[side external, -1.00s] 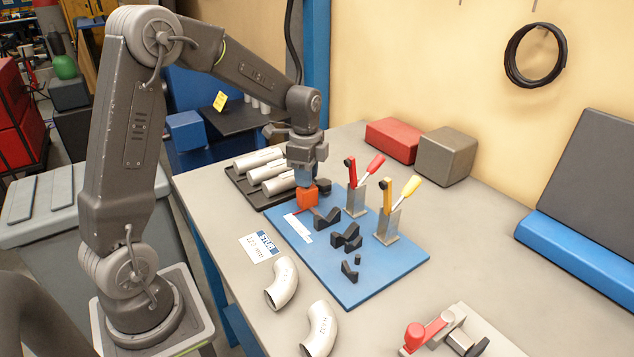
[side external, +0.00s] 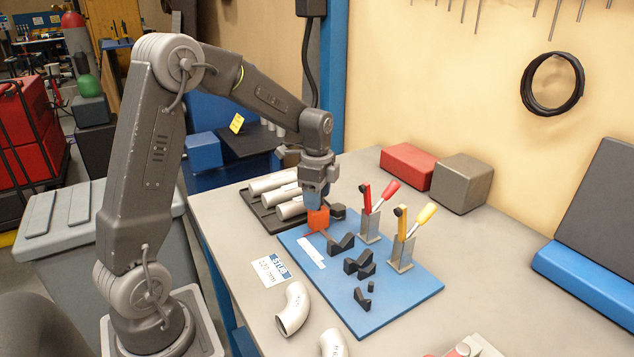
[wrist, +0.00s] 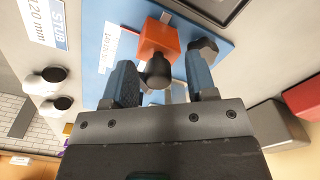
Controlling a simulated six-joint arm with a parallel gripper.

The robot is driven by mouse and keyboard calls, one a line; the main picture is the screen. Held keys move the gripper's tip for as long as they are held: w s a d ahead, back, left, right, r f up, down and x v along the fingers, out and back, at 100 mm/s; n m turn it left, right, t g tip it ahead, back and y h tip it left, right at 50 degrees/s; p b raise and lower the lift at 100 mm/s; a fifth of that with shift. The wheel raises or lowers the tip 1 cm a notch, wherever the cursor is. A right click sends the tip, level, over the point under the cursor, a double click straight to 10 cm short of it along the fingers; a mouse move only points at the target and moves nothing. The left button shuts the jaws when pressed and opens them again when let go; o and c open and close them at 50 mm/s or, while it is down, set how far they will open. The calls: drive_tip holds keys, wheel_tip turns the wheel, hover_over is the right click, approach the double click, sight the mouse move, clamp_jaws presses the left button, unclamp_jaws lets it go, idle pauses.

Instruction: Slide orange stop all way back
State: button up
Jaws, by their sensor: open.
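The orange stop (side external: 318,219) is a block at the back left end of the blue plate (side external: 405,305), near a paper scale strip (side external: 311,252). My gripper (side external: 317,204) is pointing down right at the stop. In the wrist view, the orange stop (wrist: 158,38) has a black knob (wrist: 157,72) on it. The two blue-grey fingers of my gripper (wrist: 159,60) stand apart on either side of the knob, with gaps showing. The side external view does not show the knob clearly.
Black V-blocks (side external: 341,243) stand on the plate in front of the stop. A red-handled clamp (side external: 371,218) and a yellow-handled clamp (side external: 402,250) stand on its right. Pipes lie on a dark rack (side external: 258,210) behind. A bent pipe (side external: 293,308) lies front left.

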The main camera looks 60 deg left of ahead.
wheel_tip(320, 180, up, 14)
drive_tip(key=shift+f, duration=0.15)
idle(0.6)
drive_tip(key=s+d+f+n+t, duration=0.2)
drive_tip(key=s+d+n+t, duration=0.3)
drive_tip(key=s+d+n, duration=0.5)
drive_tip(key=shift+s+d+n+t, duration=0.35)
drive_tip(key=shift+s+d, duration=3.15)
drive_tip(key=shift+s, duration=1.35)
